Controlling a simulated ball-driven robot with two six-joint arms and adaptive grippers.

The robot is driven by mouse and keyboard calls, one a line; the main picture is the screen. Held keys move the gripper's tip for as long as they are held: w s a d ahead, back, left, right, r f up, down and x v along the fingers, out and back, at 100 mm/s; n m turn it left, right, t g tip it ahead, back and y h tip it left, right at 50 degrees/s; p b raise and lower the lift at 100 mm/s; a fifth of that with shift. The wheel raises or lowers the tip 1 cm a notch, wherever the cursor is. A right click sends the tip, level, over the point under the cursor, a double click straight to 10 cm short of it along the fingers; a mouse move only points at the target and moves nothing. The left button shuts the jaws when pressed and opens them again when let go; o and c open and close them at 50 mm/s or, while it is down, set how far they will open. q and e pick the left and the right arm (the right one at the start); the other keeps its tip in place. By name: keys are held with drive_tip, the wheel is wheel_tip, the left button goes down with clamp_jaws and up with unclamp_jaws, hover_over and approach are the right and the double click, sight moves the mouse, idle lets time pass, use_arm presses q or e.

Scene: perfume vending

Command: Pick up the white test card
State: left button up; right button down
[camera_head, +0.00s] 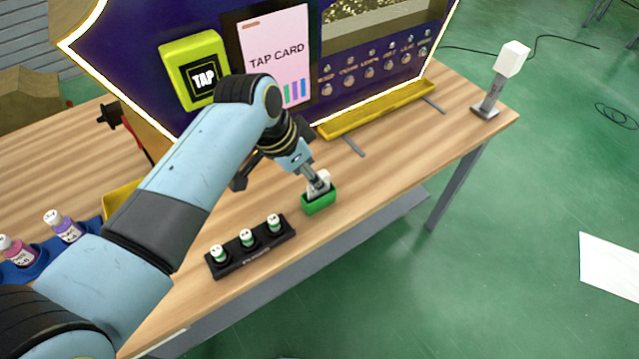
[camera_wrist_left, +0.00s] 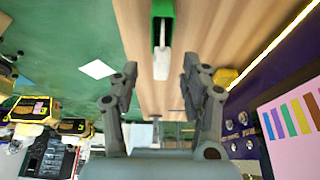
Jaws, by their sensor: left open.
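The white test card (camera_head: 324,177) stands upright in a small green holder (camera_head: 320,204) near the table's front edge. My left gripper (camera_head: 314,181) is right at the card, reaching down from the upper left and partly covering it. In the left wrist view the white card (camera_wrist_left: 161,66) sticks out of the green holder (camera_wrist_left: 163,9). There the left gripper (camera_wrist_left: 160,70) is open, with one finger on each side of the card and a gap to both. My right gripper is not in view.
A black rack (camera_head: 250,246) with several small white-capped vials stands just left of the holder. Behind is the purple vending panel with a yellow TAP reader (camera_head: 196,73) and yellow tray (camera_head: 375,110). A white-headed stand (camera_head: 488,105) is at the right corner.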

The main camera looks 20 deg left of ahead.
use_arm(q)
drive_tip(key=x, duration=0.5)
drive_tip(key=shift+w+a, duration=0.1)
drive_tip(key=shift+w, duration=0.05)
drive_tip(key=c, duration=0.4)
clamp_jaws()
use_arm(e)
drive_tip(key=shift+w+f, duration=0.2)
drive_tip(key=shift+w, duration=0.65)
